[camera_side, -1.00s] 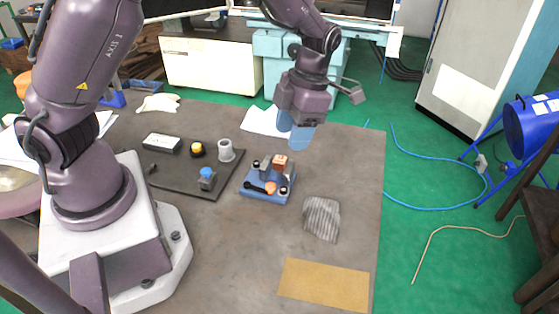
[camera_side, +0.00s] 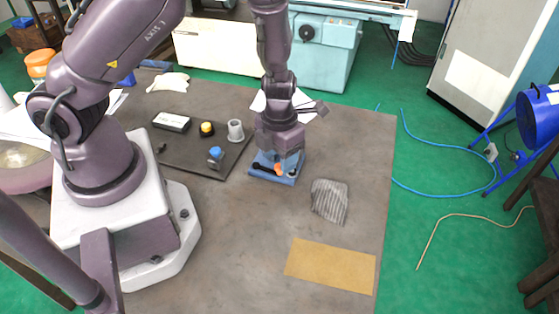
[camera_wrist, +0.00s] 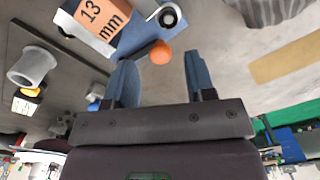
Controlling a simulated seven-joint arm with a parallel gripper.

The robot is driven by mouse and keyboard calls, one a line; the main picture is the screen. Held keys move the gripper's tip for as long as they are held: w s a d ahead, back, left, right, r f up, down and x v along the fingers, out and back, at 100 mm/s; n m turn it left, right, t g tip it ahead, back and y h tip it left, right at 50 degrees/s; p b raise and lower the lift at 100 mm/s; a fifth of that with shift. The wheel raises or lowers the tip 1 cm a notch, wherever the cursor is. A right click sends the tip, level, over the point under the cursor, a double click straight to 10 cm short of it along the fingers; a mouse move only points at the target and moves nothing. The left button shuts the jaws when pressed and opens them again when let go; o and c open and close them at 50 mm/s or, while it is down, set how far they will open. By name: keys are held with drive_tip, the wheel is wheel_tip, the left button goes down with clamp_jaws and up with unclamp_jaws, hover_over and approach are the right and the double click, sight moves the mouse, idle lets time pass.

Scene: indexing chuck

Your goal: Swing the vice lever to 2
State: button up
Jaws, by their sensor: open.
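The vice (camera_side: 287,180) has a blue base and stands on the table, partly hidden behind my gripper in the side view. Its lever ends in an orange ball knob (camera_side: 279,169), which also shows in the wrist view (camera_wrist: 160,53). An orange block marked "13 mm" (camera_wrist: 93,20) sits on the vice. My gripper (camera_side: 277,153) is just above the vice, pointing down. In the wrist view its two blue fingers (camera_wrist: 161,78) are apart, with the knob ahead between them. I cannot tell whether a finger touches the lever. No position numbers can be read.
A dark board (camera_side: 197,157) left of the vice holds a grey cup (camera_side: 235,131), a yellow button (camera_side: 207,128) and a blue knob (camera_side: 215,153). A striped grey cloth (camera_side: 329,200) and a tan sheet (camera_side: 331,266) lie to the right. The front middle of the table is clear.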

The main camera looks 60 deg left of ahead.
drive_tip(key=shift+f, duration=1.05)
clamp_jaws()
drive_tip(key=shift+w+a+n, duration=0.2)
drive_tip(key=shift+w+n, duration=0.05)
drive_tip(key=shift+n, duration=0.35)
unclamp_jaws()
drive_tip(key=shift+r, duration=0.15)
